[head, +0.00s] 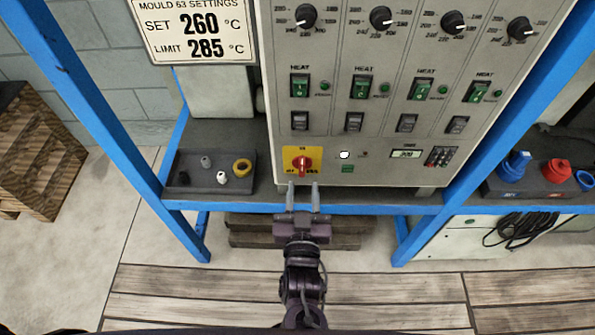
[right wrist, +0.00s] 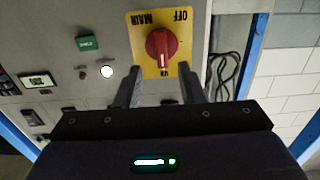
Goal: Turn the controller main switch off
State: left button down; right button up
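The main switch is a red rotary knob (head: 302,164) on a yellow plate (head: 289,153), low on the left of the grey controller panel. In the right wrist view, upside down, the red knob (right wrist: 154,45) stands in line with the ON mark, and OFF is at the plate's far right corner. My right gripper (head: 303,186) is open and empty, just in front of and below the switch. In the right wrist view its fingers (right wrist: 160,70) are spread on either side of the knob's line, apparently short of it. My left gripper is not in view.
A white lamp (head: 344,155) glows right of the switch, beside a green label (head: 347,169) and a small display (head: 404,154). Above are green heat switches (head: 300,86) and black dials. A dark tray (head: 187,179) with small parts stands left. Blue posts (head: 95,100) flank the panel.

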aim_at(302, 170)
jog(key=w, duration=0.4)
jog(key=shift+a, duration=0.15)
jog(key=shift+w, duration=0.45)
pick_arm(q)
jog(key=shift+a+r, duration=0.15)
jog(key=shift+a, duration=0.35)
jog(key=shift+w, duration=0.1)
pick_arm(e)
jog(key=shift+c, duration=0.2)
grip_shut()
